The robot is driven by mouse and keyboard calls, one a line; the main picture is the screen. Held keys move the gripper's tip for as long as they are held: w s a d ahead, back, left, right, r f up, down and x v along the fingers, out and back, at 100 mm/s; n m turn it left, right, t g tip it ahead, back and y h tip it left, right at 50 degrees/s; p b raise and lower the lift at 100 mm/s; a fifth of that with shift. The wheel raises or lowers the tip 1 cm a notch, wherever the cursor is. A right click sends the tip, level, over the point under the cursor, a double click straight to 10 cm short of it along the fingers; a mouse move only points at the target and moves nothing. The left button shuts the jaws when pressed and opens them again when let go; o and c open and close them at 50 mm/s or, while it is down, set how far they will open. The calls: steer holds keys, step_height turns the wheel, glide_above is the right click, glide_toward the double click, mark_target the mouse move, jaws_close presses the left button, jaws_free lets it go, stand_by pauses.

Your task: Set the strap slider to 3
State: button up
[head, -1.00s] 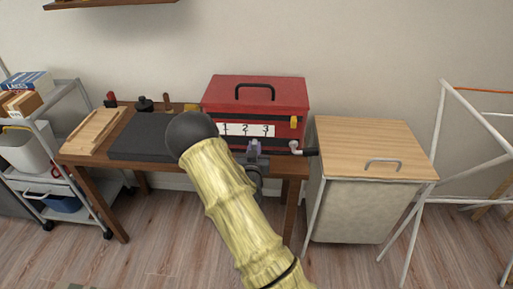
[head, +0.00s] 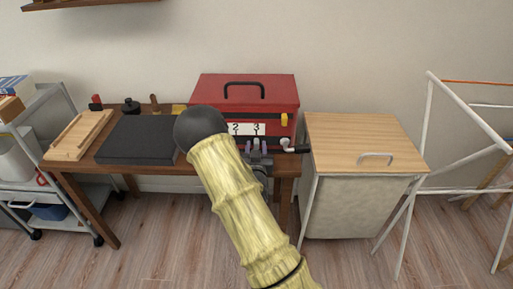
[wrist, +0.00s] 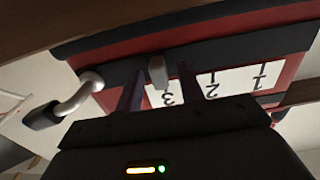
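The red toolbox (head: 245,90) stands at the right end of the wooden table. Its front has a white scale; 2 and 3 show, while my arm hides the 1 in the head view. The pale slider knob (head: 256,144) sits below the 3. In the upside-down wrist view, the knob (wrist: 157,72) is beside the printed 3 on the scale (wrist: 212,84). My gripper (head: 256,147) is at the toolbox front with its purple fingers apart, one on each side of the knob. Gaps show between knob and fingers in the wrist view (wrist: 159,85).
A white crank with a black grip (head: 297,149) juts out just right of my gripper. A yellow latch (head: 284,120) is above it. A wood-topped hamper (head: 365,145) stands close on the right. A dark mat (head: 137,140) and a wooden board (head: 80,135) lie left on the table.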

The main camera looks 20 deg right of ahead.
steer(key=shift+s, duration=0.1)
steer(key=p+v, duration=1)
steer(key=v, duration=0.7)
steer(key=shift+a, duration=0.1)
stand_by(0.5)
